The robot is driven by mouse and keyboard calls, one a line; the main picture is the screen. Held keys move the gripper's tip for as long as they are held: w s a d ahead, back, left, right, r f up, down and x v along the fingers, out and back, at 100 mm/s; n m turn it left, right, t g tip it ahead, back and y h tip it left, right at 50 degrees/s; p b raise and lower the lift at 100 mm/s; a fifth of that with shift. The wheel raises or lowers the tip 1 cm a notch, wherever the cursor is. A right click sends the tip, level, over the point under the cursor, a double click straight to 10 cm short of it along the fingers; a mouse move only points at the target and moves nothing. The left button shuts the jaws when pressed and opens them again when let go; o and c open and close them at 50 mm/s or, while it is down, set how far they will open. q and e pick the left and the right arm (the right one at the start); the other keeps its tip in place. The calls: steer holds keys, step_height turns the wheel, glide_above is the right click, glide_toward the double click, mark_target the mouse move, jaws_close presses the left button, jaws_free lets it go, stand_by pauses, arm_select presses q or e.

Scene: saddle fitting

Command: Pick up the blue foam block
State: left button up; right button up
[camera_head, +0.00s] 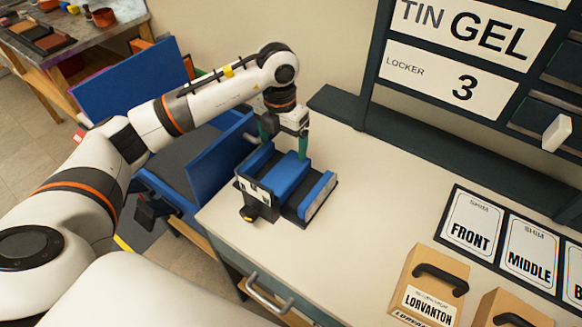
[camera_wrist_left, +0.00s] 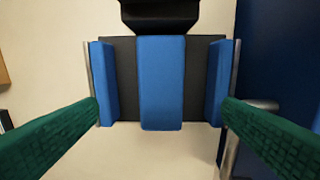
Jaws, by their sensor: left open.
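A blue block (camera_head: 288,176), which I take as the blue foam block, lies in the middle of a dark fixture (camera_head: 299,212) on the table, between two blue side pads. It also shows in the left wrist view (camera_wrist_left: 161,83), with a pad on each side. My left gripper (camera_head: 283,142) is above the fixture's far end, its green fingers pointing down. In the left wrist view the gripper (camera_wrist_left: 161,104) is open, its fingertips wide apart either side of the fixture, with nothing between them visibly gripped. Whether they touch anything is unclear. My right gripper is out of view.
A dark rack with locker labels (camera_head: 450,80) stands along the back. Shim cards (camera_head: 471,227) and a tan handled box (camera_head: 430,288) are at the right. A blue chair-like piece (camera_head: 185,160) is left of the table. The table's middle (camera_head: 370,190) is clear.

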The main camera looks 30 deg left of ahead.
arm_select(q)
steer(key=p, duration=0.1)
glide_above(285, 171)
steer(key=f, duration=0.3)
steer(key=a+f, duration=0.1)
steer(key=f, duration=0.1)
steer(key=shift+s+f, duration=0.3)
steer(key=shift+f, duration=0.05)
steer(key=f, duration=0.1)
steer(key=f+p, duration=0.1)
steer(key=f, duration=0.1)
steer(key=d+f+p, duration=0.1)
steer(key=f, duration=0.1)
steer(key=shift+w+f, duration=0.25)
steer(key=shift+f, duration=0.25)
steer(key=c, duration=1.1)
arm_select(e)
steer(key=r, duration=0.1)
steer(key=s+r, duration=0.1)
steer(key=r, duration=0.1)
